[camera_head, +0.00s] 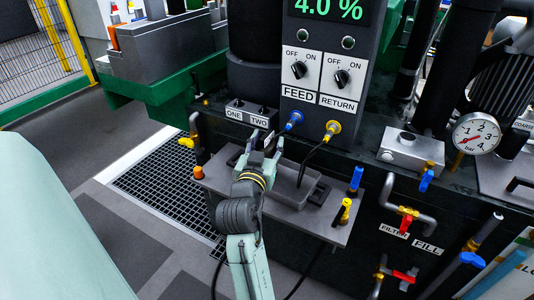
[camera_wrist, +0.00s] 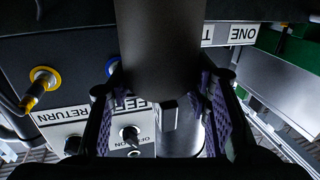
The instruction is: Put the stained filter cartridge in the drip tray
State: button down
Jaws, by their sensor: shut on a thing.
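My gripper (camera_head: 264,146) is over the grey shelf at the machine's front, just below the ONE and TWO plate. In the wrist view its purple-padded fingers (camera_wrist: 168,105) are shut on a dark grey cylinder, apparently the filter cartridge (camera_wrist: 160,45), seen large and close. No stain shows on the visible side. In the head view my gripper and wrist hide most or all of it. A dark grey, shallow rectangular tray, apparently the drip tray (camera_head: 292,191), is on the shelf just right of my gripper. Its left part is hidden by my arm.
The FEED and RETURN panel (camera_head: 314,72) rises behind, with a blue connector (camera_head: 294,119) and a yellow one (camera_head: 332,128) with a black hose. Blue (camera_head: 356,178) and yellow (camera_head: 345,210) fittings stand at the shelf's right end. An orange-topped fitting (camera_head: 198,173) is at left.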

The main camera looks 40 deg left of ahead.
jog(key=shift+f+b, duration=0.65)
jog(key=shift+f, duration=0.65)
jog(key=c, duration=0.9)
grip_release()
jog(key=shift+o, duration=0.2)
